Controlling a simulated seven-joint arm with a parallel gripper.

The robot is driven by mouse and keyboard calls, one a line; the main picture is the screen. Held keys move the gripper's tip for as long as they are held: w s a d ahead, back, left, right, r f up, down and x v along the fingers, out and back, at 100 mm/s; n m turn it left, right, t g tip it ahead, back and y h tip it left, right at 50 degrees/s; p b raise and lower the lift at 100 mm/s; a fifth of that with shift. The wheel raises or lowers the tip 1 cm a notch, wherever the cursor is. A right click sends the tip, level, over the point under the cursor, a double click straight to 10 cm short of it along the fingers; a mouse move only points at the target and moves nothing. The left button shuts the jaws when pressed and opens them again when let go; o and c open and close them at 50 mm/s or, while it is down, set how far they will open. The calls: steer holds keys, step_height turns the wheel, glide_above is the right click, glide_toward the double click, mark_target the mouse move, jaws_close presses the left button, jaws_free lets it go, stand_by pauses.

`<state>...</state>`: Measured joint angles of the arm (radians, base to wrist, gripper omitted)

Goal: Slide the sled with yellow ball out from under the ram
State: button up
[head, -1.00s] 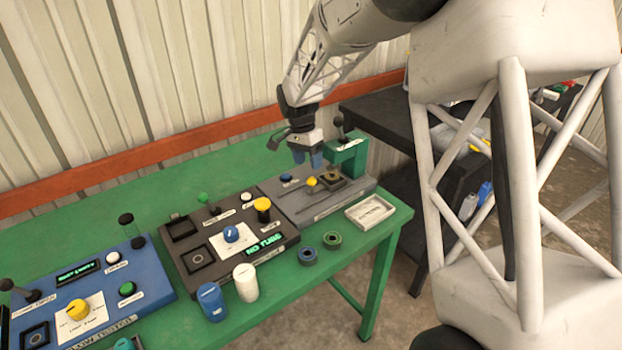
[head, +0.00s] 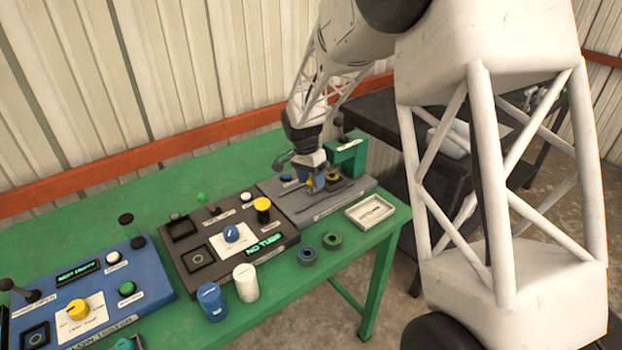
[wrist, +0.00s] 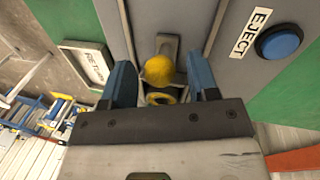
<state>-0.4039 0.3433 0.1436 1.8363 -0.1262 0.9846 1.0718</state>
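The yellow ball (wrist: 159,70) is the knob of the sled and sits between the two blue fingers of my gripper (wrist: 162,80) in the wrist view. A gap shows on each side of the ball, so the fingers are open around it. A yellow ring (wrist: 160,98) lies just beside the ball, partly hidden by my gripper. In the head view my gripper (head: 318,182) is low over the grey station (head: 295,203) and hides most of the ball and sled. The green ram stand (head: 347,157) rises right behind it.
A blue EJECT button (wrist: 279,43) is on the same station. A white tray (head: 370,211) lies at the station's front right, near the table edge. A dark station (head: 205,262) and a blue station (head: 108,290) stand to the left.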

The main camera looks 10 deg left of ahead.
jaws_close()
steer(key=s+a, duration=0.7)
steer(key=shift+s+a, duration=0.2)
steer(key=shift+o, duration=0.7)
jaws_free()
steer(key=shift+r, duration=0.1)
step_height(320, 180, up, 8)
steer(key=a, duration=0.1)
steer(key=shift+w+a+f, duration=0.15)
steer(key=shift+w+f, duration=0.05)
steer(key=shift+w, duration=0.2)
